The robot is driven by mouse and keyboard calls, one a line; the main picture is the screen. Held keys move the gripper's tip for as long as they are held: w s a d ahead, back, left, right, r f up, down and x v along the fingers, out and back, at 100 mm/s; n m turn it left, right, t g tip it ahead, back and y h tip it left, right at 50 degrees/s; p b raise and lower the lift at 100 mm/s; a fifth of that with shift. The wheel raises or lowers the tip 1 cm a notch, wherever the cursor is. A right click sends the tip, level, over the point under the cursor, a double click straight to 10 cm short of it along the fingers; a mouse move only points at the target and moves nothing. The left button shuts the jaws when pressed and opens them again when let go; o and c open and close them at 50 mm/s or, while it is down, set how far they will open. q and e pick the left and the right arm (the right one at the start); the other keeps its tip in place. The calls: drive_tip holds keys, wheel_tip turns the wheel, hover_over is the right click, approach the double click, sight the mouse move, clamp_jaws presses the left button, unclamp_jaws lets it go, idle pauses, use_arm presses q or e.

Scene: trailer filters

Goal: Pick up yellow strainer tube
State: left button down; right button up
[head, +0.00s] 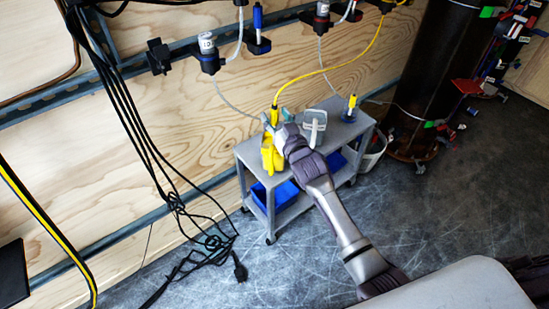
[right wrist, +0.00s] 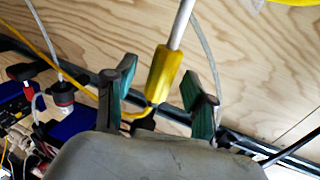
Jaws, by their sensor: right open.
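The yellow strainer tube (right wrist: 163,72) shows in the right wrist view as a yellow sleeve on a pale tube, with a thin yellow hose at its lower end. In the head view its yellow end (head: 274,115) is above the left part of the grey cart. My right gripper (head: 275,124) is right by it. In the right wrist view the two green-padded fingers of this gripper (right wrist: 158,92) are apart, with the yellow sleeve seen between them. I cannot tell whether either finger touches it. My left gripper is out of view.
The grey cart (head: 252,153) carries a yellow container (head: 268,156), a grey-white container (head: 314,126) and a small yellow-topped item (head: 351,103). A white bucket (head: 372,152) stands beside it. Black cables (head: 207,243) lie at the left.

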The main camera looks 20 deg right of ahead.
drive_tip(key=shift+w+a, duration=0.1)
drive_tip(key=shift+w, duration=0.5)
clamp_jaws()
